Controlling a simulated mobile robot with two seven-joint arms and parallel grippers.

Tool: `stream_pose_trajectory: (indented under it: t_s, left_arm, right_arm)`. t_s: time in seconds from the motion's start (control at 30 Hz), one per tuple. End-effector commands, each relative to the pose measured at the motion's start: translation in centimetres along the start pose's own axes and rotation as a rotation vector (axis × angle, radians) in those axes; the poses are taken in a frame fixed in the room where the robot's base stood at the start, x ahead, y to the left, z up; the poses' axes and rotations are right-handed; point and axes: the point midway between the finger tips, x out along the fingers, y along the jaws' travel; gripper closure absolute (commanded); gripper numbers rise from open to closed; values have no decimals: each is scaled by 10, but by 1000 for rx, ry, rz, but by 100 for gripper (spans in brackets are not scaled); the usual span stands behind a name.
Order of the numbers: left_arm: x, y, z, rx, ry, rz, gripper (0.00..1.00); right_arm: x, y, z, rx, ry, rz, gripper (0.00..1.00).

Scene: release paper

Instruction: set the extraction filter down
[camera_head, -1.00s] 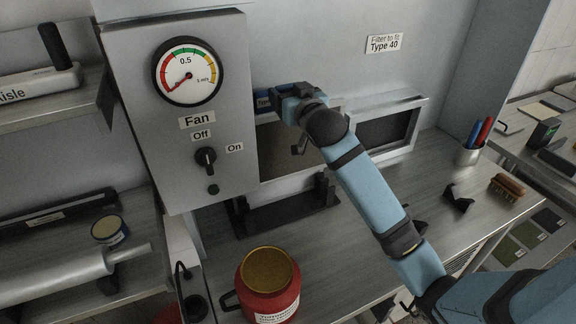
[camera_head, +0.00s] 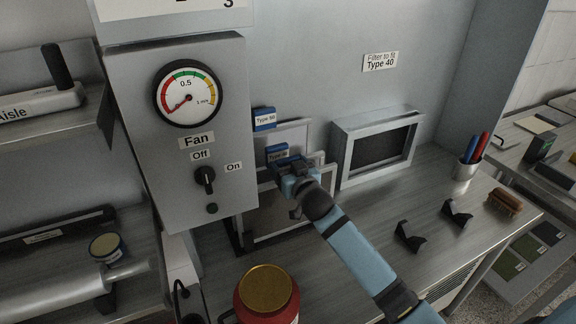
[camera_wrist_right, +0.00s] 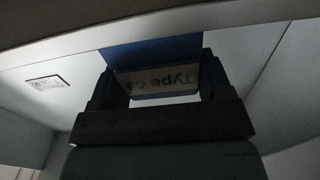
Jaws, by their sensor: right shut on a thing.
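My right gripper (camera_head: 292,172) is shut on the extraction filter, a framed grey panel (camera_head: 282,212) hanging below it. In the right wrist view the fingers (camera_wrist_right: 165,100) close around a blue tab whose label (camera_wrist_right: 158,82) reads upside down, "Type 4" and an unclear digit. In the head view a blue tab (camera_head: 277,153) shows beside the fingers. A dark rack (camera_head: 240,238) stands at the filter's lower left; the filter and arm hide most of it. I cannot tell whether the filter's bottom edge touches it. My left gripper is out of view.
Another blue-tabbed filter (camera_head: 265,119) stands behind. A grey open housing (camera_head: 340,150) is to the right, below a "Type 40" sign (camera_head: 380,61). The fan box (camera_head: 225,130) is close on the left. A red canister (camera_head: 266,300) stands in front. Black brackets (camera_head: 408,237) lie on the bench.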

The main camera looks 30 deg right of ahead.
Motion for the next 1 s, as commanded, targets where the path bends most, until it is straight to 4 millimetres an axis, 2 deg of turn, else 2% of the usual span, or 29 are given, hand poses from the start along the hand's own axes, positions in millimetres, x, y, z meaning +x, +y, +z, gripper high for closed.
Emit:
stream_pose_trajectory:
  t_s: [0.27,0.3,0.4,0.73,0.87,1.0]
  left_arm:
    - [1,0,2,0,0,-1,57]
    - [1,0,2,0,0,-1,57]
    - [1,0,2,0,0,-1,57]
    - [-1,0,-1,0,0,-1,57]
    - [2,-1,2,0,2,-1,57]
    - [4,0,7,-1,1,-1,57]
  right_arm:
    - [0,0,2,1,1,0,62]
    - [0,0,3,1,0,0,23]
    - [0,0,2,1,0,0,2]
    - [0,0,-3,0,1,0,2]
    - [-17,0,2,2,-1,-1,2]
    - [-47,0,3,2,-2,0,2]
